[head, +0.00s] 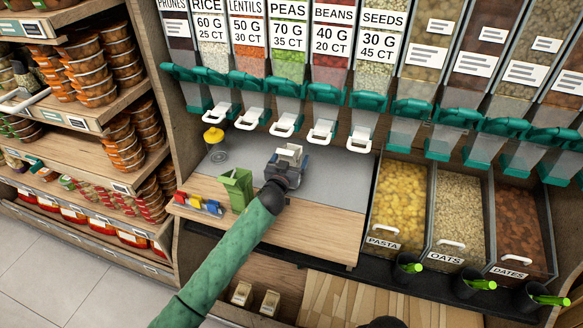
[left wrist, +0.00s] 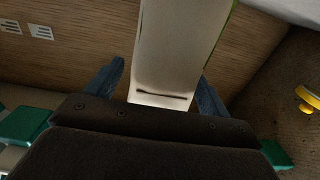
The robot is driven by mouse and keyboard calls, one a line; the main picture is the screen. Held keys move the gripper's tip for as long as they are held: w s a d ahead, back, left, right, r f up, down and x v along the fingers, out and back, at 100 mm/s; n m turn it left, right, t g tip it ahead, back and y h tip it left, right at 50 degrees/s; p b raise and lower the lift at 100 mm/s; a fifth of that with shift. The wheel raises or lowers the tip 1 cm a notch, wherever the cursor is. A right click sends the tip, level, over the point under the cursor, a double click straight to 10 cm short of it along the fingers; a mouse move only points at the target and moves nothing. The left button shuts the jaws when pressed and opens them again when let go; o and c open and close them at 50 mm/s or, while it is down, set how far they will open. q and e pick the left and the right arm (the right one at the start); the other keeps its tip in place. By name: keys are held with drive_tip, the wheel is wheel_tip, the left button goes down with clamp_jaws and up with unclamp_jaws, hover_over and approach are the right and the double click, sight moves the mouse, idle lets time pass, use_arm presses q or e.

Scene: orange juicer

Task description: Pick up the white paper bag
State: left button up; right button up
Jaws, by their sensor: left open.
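The white paper bag (head: 291,152) stands on the grey part of the counter, mostly hidden behind my left gripper (head: 286,166) in the head view. In the left wrist view the white paper bag (left wrist: 178,45) is a pale upright shape with a dark line near its lower end. My left gripper (left wrist: 158,92) is open, with one blue finger on each side of the bag. Small gaps seem to show, but I cannot tell whether either finger touches it. My right gripper is not in view.
A green container (head: 236,188) stands just left of the gripper. A clear jar with a yellow lid (head: 214,135) is behind it, and small coloured items (head: 199,204) lie front left. Dispensers with white handles (head: 286,122) hang above. Food bins (head: 398,205) are to the right.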

use_arm(q)
drive_tip(key=shift+w+d+f, duration=0.1)
drive_tip(key=shift+w+d, duration=0.05)
drive_tip(key=shift+w, duration=0.35)
drive_tip(key=c, duration=1.7)
